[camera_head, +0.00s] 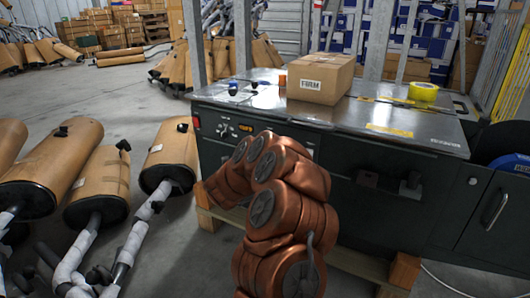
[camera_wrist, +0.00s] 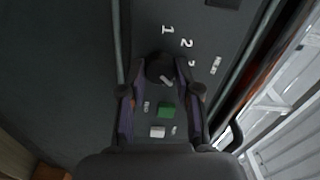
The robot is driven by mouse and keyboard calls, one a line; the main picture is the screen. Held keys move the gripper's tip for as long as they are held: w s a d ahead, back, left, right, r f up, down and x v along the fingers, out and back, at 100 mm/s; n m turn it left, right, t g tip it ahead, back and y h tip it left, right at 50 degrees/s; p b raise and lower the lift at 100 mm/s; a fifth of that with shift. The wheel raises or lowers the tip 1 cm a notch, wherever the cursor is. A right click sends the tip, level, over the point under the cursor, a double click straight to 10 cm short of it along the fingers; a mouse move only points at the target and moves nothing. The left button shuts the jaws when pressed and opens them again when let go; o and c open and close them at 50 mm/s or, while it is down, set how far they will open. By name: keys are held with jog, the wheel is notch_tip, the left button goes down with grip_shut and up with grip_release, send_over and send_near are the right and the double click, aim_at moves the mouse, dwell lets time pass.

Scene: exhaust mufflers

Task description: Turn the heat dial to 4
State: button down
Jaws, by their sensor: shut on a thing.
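The heat dial (camera_wrist: 158,65) is a dark round knob on a dark panel in the wrist view. A short white mark shows near its lower right edge; I cannot tell which number it points to. White numbers 1 (camera_wrist: 167,29) and 2 (camera_wrist: 187,43) stand above and right of it; a third is partly hidden by the right finger. My gripper (camera_wrist: 163,74) is closed in on the dial, one finger on each side.
A green button (camera_wrist: 166,110) and a white one (camera_wrist: 157,131) lie between my fingers. The panel belongs to a dark machine with a metal top (camera_head: 362,116). Wrapped mufflers (camera_head: 103,180) crowd the floor at left.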

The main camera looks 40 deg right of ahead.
jog(key=c, duration=0.8)
grip_release()
jog(key=v, duration=1.2)
